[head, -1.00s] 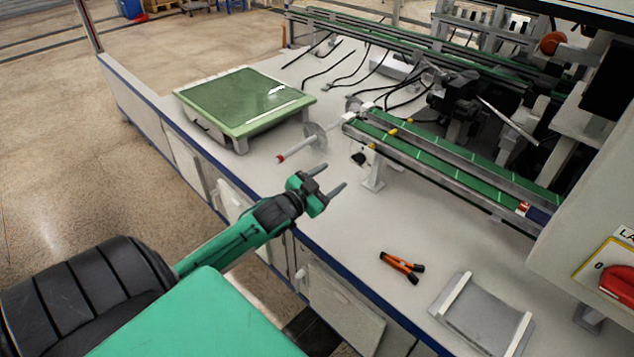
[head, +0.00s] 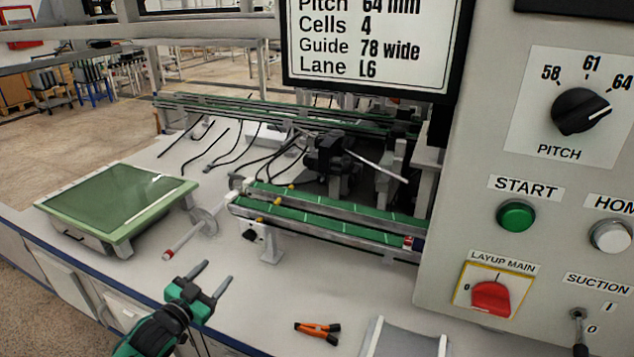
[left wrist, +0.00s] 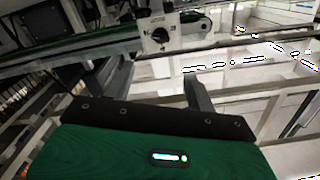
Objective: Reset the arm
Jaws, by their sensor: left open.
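My left gripper (head: 208,279) is open and empty. In the head view it is at the lower left, over the front of the white bench, with its two dark fingers apart. In the left wrist view its fingers (left wrist: 155,88) show apart with nothing between them, and a conveyor end lies beyond them. My right gripper is in neither view.
A green-topped panel (head: 118,205) stands at the left of the bench. Green conveyor rails (head: 320,215) run behind the gripper. Orange-handled pliers (head: 318,327) and a grey tray (head: 405,343) lie at the front. A control cabinet (head: 460,215) with a red LAYUP MAIN switch (head: 491,298) blocks the right.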

